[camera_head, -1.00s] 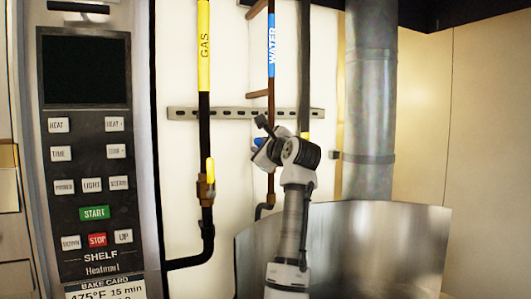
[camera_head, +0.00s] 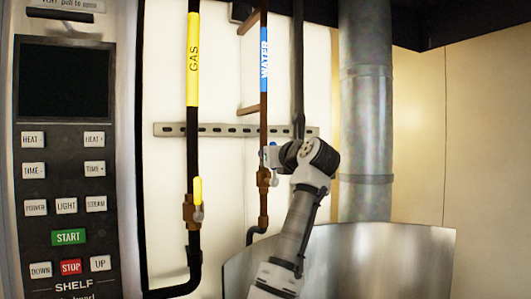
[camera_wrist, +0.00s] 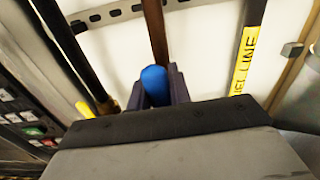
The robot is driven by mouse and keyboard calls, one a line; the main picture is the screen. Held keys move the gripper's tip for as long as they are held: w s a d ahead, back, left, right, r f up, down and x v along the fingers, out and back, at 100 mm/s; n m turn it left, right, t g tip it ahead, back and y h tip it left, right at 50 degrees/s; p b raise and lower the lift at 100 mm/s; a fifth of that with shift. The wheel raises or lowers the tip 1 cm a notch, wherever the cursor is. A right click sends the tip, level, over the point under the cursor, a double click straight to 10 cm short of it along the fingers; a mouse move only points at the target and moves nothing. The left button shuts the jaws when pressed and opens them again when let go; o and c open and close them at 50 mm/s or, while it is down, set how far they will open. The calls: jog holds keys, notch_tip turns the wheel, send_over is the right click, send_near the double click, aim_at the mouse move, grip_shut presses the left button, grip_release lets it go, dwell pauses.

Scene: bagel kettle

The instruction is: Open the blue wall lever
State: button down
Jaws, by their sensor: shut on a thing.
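The blue wall lever (camera_head: 273,151) is on the copper water pipe, under the blue WATER label (camera_head: 264,60). In the head view it is small and partly hidden by my gripper (camera_head: 270,157), which reaches it from the right. In the wrist view the rounded blue handle (camera_wrist: 155,84) sits between the two dark fingers of my gripper (camera_wrist: 160,90). The fingers are shut on it. The lower part of the lever is hidden behind the gripper body in the wrist view.
A yellow-handled valve (camera_head: 197,190) is on the gas pipe to the left. A perforated rail (camera_head: 220,130) crosses the wall. An oven panel (camera_head: 67,170) stands at the left. A curved metal kettle wall (camera_head: 390,262) is below my arm, with a thick duct (camera_head: 366,120) behind.

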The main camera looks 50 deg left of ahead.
jog(key=shift+w+m, duration=0.2)
jog(key=shift+m, duration=0.2)
jog(key=c, duration=1.3)
grip_release()
jog(key=shift+d, duration=0.1)
jog(key=b+v, duration=0.5)
jog(key=v, duration=0.8)
jog(key=shift+s+d+b, duration=0.1)
jog(key=shift+d+b, duration=0.3)
